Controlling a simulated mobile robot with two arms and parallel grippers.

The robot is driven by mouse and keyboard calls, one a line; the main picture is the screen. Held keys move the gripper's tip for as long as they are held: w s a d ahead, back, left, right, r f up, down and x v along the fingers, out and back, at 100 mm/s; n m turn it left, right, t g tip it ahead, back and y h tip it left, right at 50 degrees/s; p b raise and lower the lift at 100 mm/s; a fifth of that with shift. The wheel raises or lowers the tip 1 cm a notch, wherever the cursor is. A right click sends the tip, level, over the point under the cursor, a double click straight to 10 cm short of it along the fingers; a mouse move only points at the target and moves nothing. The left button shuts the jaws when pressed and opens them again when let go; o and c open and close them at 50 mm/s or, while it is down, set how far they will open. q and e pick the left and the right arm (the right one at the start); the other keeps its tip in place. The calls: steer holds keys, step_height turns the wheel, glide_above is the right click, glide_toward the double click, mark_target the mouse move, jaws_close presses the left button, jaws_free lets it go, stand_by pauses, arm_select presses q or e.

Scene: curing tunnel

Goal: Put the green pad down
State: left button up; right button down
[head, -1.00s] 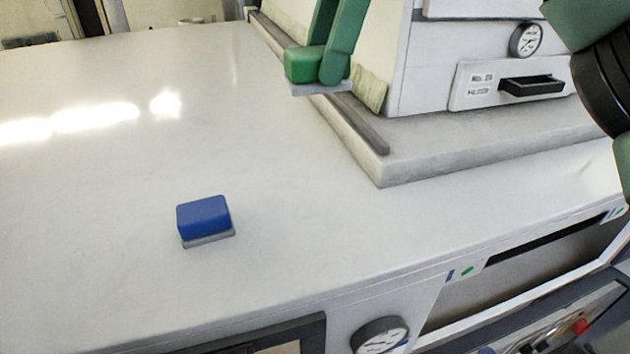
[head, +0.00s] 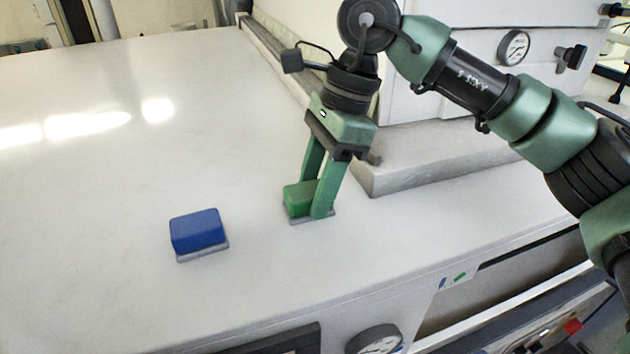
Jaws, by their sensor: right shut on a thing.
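The green pad (head: 298,199), a green block with a thin grey layer under it, is between the fingers of my right gripper (head: 312,198). The gripper points down and is shut on the pad. The pad is at or just above the white worktop (head: 110,270); I cannot tell if it touches. A blue pad (head: 197,231) with a grey underside sits on the worktop to the left of the green pad, with a clear gap between them. My left gripper is not in view.
A raised pale slab (head: 430,165) with the white machine housing (head: 450,50) stands behind and right of the gripper. A round gauge (head: 374,339) is on the front face below the worktop edge. The worktop's left side is clear.

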steer(key=shift+s, duration=0.1)
steer(key=shift+f, duration=0.2)
steer(key=c, duration=0.7)
jaws_free()
steer(key=shift+c, duration=0.2)
steer(key=shift+r, duration=0.1)
steer(key=shift+r, duration=0.25)
steer(key=shift+d+r+b, duration=0.1)
steer(key=shift+r+b, duration=0.2)
steer(key=b+v, duration=0.1)
steer(key=v, duration=1)
steer(key=shift+b, duration=0.4)
